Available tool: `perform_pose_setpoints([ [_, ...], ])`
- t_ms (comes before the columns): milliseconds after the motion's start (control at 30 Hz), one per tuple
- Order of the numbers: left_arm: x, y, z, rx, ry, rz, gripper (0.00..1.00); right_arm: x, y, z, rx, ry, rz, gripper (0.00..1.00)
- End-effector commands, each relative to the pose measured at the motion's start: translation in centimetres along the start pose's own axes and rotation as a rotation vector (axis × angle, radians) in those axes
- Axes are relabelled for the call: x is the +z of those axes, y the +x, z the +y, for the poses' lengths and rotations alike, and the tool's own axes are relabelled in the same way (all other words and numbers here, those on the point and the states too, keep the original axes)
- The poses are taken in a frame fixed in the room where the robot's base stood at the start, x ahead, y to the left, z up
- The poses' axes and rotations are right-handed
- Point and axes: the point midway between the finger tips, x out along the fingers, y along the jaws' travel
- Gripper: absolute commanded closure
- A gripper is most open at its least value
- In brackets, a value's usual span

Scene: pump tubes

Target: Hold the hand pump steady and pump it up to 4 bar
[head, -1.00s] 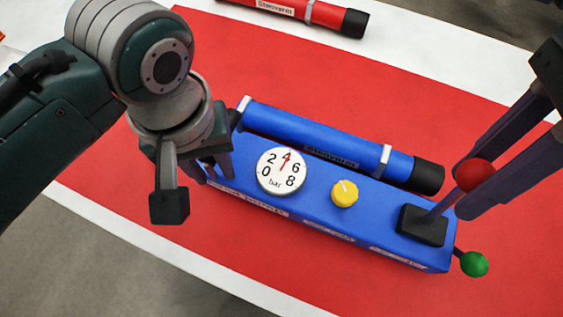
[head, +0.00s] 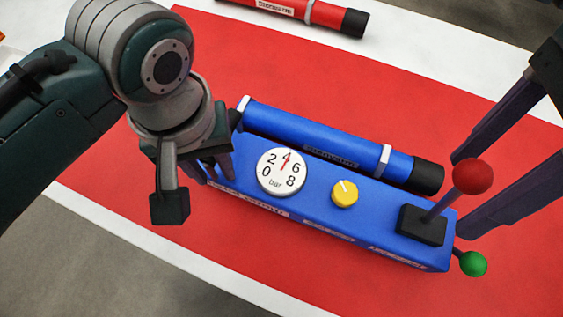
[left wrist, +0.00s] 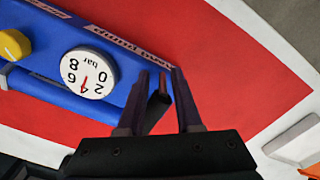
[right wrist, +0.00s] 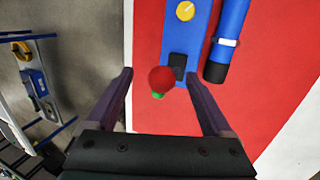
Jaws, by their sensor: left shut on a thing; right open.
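The blue hand pump (head: 325,225) lies on the red mat. Its white gauge (head: 283,171) shows the needle at about 4; the gauge is also in the left wrist view (left wrist: 90,73). A yellow knob (head: 344,194) sits beside it. The pump lever with a red ball (head: 473,176) tilts up from a black base at the right end.
A green ball (head: 473,264) sticks out of the pump's right end. A blue tube with a black end (head: 330,140) lies along the pump's far side. A red tube (head: 300,10) lies at the back. The mat (head: 130,235) in front is clear.

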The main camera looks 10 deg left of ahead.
Motion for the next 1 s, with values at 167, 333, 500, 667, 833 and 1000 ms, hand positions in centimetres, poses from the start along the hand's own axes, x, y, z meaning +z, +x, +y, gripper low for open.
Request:
perform_pose_setpoints([
  [167,-0.1,-0.1,0.1,0.002,-0.002,0.002,1.00,0.0,-0.7,-0.1,-0.003,0.001,-0.001,0.15],
  [333,-0.1,-0.1,0.1,0.002,-0.002,0.003,1.00,0.0,-2.6,-0.1,-0.004,-0.001,-0.001,0.15],
  [500,-0.1,-0.1,0.1,0.002,-0.002,0.003,1.00,0.0,-4.4,-0.1,-0.002,0.000,0.000,0.15],
  [667,-0.1,-0.1,0.0,0.002,-0.002,0.003,1.00,0.0,-6.1,-0.1,-0.002,0.001,0.000,0.15],
  [833,-0.1,-0.1,0.1,0.002,-0.003,0.003,1.00,0.0,-7.0,0.0,0.000,0.001,0.001,0.15],
  [1000,-0.1,-0.1,0.1,0.002,-0.003,0.004,1.00,0.0,-7.0,0.0,0.001,0.001,0.001,0.15],
])
